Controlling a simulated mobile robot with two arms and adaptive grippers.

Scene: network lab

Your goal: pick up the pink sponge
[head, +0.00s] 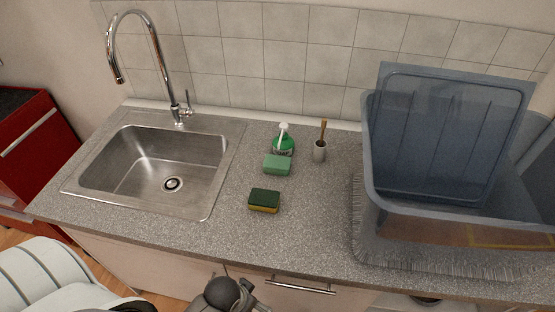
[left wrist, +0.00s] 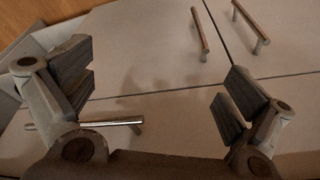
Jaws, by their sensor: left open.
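No pink sponge shows in either view. Two sponges of other colours lie on the grey speckled counter in the head view: a light green sponge (head: 277,165) and, nearer, a sponge with a dark green top and yellow underside (head: 264,201). My left gripper (left wrist: 155,85) is open and empty in the left wrist view, its fingers wide apart in front of pale cabinet fronts. A dark grey part of mine shows at the bottom edge of the head view, below the counter's front edge. My right gripper is not in view.
A steel sink (head: 155,165) with a tall tap (head: 155,50) is at the left. A large blue translucent bin (head: 440,140) fills the right. Counter between is free.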

